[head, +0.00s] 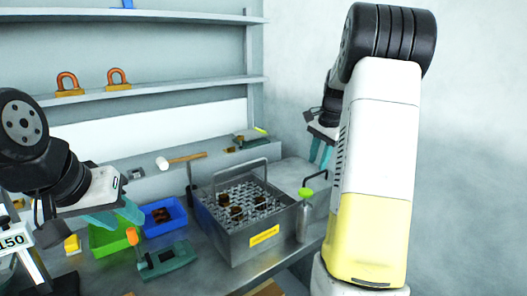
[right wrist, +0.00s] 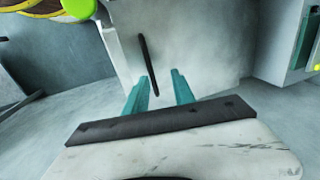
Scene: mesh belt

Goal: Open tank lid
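A grey metal tank (head: 232,243) with a yellow label stands on the bench in the head view. A mesh basket with several brown parts shows in its open top, and a bar handle (head: 240,172) rises above it. I cannot clearly make out a lid; a pale flat surface (head: 292,172) lies behind and right of the tank. My right gripper (head: 321,155) is above that surface. In the right wrist view its teal fingers (right wrist: 159,92) are apart and empty, with a thin dark bar (right wrist: 149,54) beyond them. My left gripper (head: 117,216) is open and empty, left of the tank.
A bottle with a green cap (head: 304,221) stands against the tank's right side. Blue (head: 178,218) and green (head: 104,243) bins and a green device (head: 166,260) are at the left. A hammer (head: 182,160) lies behind. Shelves (head: 160,86) line the wall.

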